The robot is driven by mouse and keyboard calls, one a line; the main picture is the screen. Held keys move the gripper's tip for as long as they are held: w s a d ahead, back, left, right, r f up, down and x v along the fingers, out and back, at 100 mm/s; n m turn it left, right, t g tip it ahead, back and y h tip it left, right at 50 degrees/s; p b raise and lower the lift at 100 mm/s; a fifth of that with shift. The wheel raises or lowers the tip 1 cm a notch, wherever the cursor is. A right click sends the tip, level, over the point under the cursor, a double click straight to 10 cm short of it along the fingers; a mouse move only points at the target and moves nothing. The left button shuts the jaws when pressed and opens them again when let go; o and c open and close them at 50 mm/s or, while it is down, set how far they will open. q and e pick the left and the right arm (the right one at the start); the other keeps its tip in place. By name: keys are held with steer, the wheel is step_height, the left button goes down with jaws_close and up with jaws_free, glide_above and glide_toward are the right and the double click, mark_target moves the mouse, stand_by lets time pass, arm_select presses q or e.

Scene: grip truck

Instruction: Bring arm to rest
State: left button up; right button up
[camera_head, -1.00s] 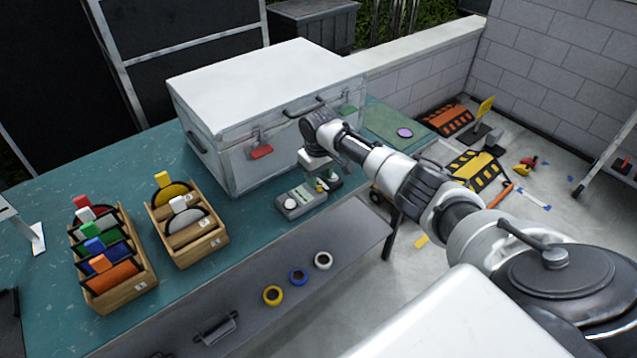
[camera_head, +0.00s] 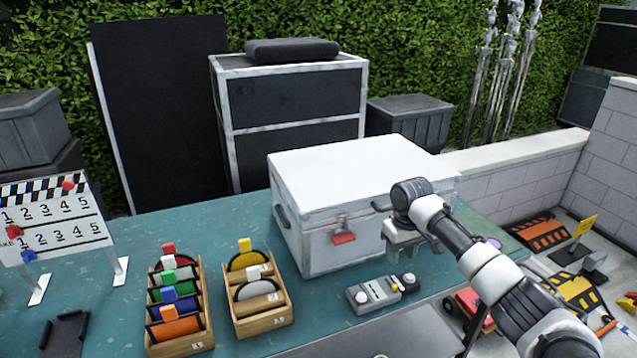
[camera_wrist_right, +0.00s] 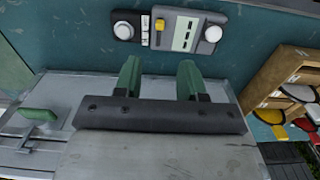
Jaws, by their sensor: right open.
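My right arm reaches in from the lower right in the head view. Its gripper (camera_head: 403,243) hangs in front of the right part of the white case (camera_head: 310,225), above and apart from the grey control box (camera_head: 373,295). In the right wrist view the two green fingers of the gripper (camera_wrist_right: 158,76) stand apart with nothing between them. The control box (camera_wrist_right: 186,33) shows beyond the fingertips, and the white case (camera_wrist_right: 90,155) lies behind the gripper in that picture. My left gripper is not in view.
On the teal table (camera_head: 200,220) stand a wooden rack (camera_head: 182,345) with several coloured discs, a second rack (camera_head: 262,322), and a clapper-style board (camera_head: 50,220) at left. A low wall (camera_head: 515,152) runs behind at right. Free room lies above the racks.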

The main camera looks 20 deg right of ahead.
steer(key=s+a+f+n+t, duration=0.1)
steer(key=s+a+f+n, duration=0.3)
steer(key=s+a+f, duration=1.1)
steer(key=s+a+r+m+t, duration=0.15)
steer(key=s+r, duration=0.25)
steer(key=s, duration=0.6)
steer(key=s+r+m+t, duration=0.15)
steer(key=s+r, duration=0.25)
steer(key=s, duration=0.6)
step_height(320, 180, down, 26)
steer(key=f+g, duration=0.1)
steer(key=g, duration=0.1)
steer(key=s+d+f+g, duration=0.1)
steer(key=s+d+f, duration=0.1)
steer(key=s+f, duration=1.4)
steer(key=shift+s+d+n, duration=0.15)
steer(key=shift+s+n, duration=0.15)
steer(key=shift+s, duration=0.25)
